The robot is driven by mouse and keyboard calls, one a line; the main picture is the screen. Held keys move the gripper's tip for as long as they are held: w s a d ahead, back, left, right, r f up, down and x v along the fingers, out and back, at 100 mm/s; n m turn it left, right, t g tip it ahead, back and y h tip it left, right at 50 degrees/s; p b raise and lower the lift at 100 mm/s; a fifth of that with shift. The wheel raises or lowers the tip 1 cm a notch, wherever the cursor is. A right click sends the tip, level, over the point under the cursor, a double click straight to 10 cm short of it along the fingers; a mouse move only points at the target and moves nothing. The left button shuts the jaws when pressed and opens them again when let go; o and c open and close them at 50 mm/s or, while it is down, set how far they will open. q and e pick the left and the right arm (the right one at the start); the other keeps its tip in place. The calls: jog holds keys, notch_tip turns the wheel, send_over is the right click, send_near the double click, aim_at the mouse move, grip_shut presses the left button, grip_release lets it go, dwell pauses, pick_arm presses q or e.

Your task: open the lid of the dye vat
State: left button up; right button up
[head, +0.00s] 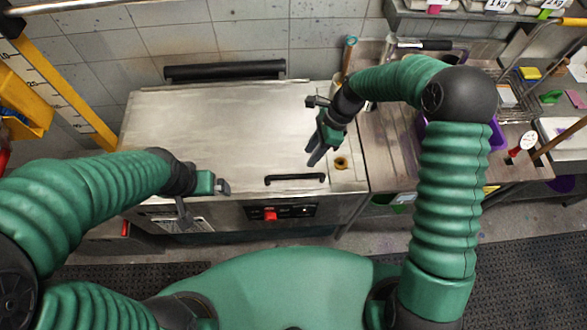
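The dye vat is a wide steel box with a flat metal lid (225,125), which lies closed. A black bar handle (295,178) runs along the lid's front edge, right of centre. My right gripper (313,158) hangs above the lid, just behind and slightly right of the handle. Its dark fingers point down and look a little apart, with nothing between them. My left gripper (222,188) is over the lid's front left part, left of the handle. Its fingers are seen too end-on to tell their opening. Neither gripper visibly holds the handle.
A control panel with a red switch (270,214) is on the vat's front. A black bar (225,70) runs behind the lid by the tiled wall. A yellow ruler post (65,90) stands left. A wooden counter (391,150) with a purple tub and tools adjoins on the right.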

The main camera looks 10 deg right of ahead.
aim_at(297, 175)
jog(key=x, duration=0.3)
jog(key=p+x, duration=0.1)
jog(key=x, duration=0.2)
jog(key=d+p+x, duration=0.1)
jog(key=x, duration=0.2)
jog(key=shift+w+f, duration=0.35)
jog(key=shift+f, duration=0.05)
jog(key=shift+s+a+f, duration=0.1)
jog(key=shift+a+f, duration=0.15)
jog(key=shift+a, duration=0.05)
jog(key=shift+s+a, duration=0.1)
jog(key=shift+a, duration=0.85)
jog(key=shift+c, duration=2.2)
jog(key=shift+d+f, duration=0.1)
jog(key=shift+d, duration=0.25)
jog(key=shift+c, duration=1.3)
jog(key=shift+d, duration=0.4)
grip_shut()
pick_arm(q)
jog(key=r, duration=0.1)
jog(key=d+r, duration=0.1)
jog(key=r, duration=0.1)
jog(key=shift+w+d, duration=0.25)
jog(key=shift+d, duration=0.15)
